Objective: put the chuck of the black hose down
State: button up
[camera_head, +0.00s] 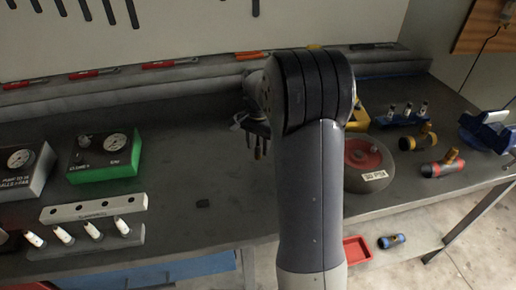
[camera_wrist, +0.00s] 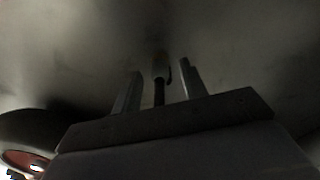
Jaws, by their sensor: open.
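In the wrist view my gripper (camera_wrist: 160,82) has its two grey fingers apart. The hose's run cannot be made out.
A green gauge box (camera_head: 104,157) and a white slotted block (camera_head: 93,208) lie at left. A blue vise (camera_head: 488,130) is at right. Bench left of my gripper is mostly clear.

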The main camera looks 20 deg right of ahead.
aim_at(258, 145)
notch_tip(258, 145, up, 10)
jog(key=shift+r, duration=0.15)
dwell(0.4)
notch_tip(258, 145, down, 12)
jog(key=shift+f, duration=0.1)
jog(key=shift+r, duration=1.9)
jog(key=shift+f, duration=0.1)
